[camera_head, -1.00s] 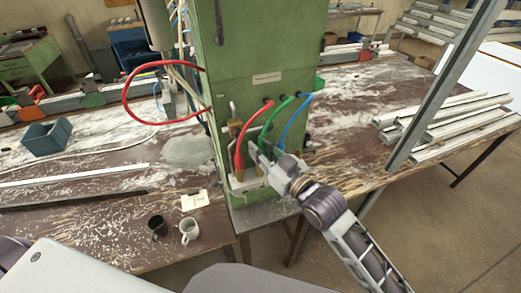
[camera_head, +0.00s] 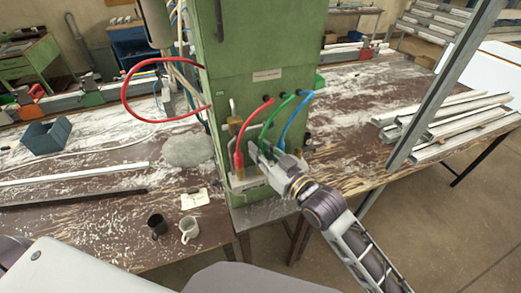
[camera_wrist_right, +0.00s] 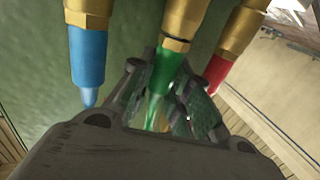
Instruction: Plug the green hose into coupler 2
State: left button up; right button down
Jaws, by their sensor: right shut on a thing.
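The green hose (camera_head: 281,116) arches from the front of the green cabinet down to my right gripper (camera_head: 262,154). In the right wrist view my right gripper (camera_wrist_right: 165,100) is shut on the green hose's end (camera_wrist_right: 165,75), with a finger on each side. A brass fitting (camera_wrist_right: 184,22) is in line with the green end and appears to meet it; I cannot tell whether it is fully seated. Coupler numbers are not readable. My left gripper is not in view.
The red hose (camera_head: 240,143) and blue hose (camera_head: 294,118) hang on either side of the green one, close to my gripper. The green cabinet (camera_head: 255,50) stands directly behind.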

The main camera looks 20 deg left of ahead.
jog(key=shift+f, duration=0.25)
jog(key=c, duration=1.3)
grip_release()
jog(key=shift+o, duration=0.2)
jog(key=shift+r, duration=0.1)
jog(key=shift+d, duration=0.15)
jog(key=shift+p+v, duration=0.3)
jog(key=shift+v, duration=1)
jog(key=shift+v, duration=2.95)
jog(key=shift+s, duration=0.15)
